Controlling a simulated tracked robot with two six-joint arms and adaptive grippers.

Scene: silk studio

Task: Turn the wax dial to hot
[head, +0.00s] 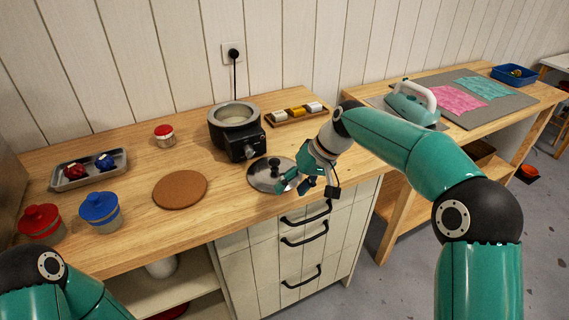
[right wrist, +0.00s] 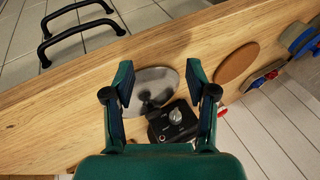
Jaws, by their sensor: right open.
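The wax pot (head: 222,113) is a dark round heater with a grey rim and pale wax inside. A black control box (head: 244,148) with the dial sits on its front. In the right wrist view the dial (right wrist: 176,116) is a grey knob on the box's face; I cannot tell which setting it points to. My right gripper (head: 296,186) is open and empty, in front of the pot and to its right, apart from the dial and above the metal lid (head: 258,181). In the right wrist view the dial appears between the fingers. My left gripper is out of view.
The lid's black knob stands up near my right gripper. A cork mat (head: 180,190) lies left of it. Red and blue lidded jars (head: 101,213), a metal tray (head: 67,183) and a small red-lidded jar (head: 165,136) stand further left. A wooden tray of small blocks (head: 323,117) is behind.

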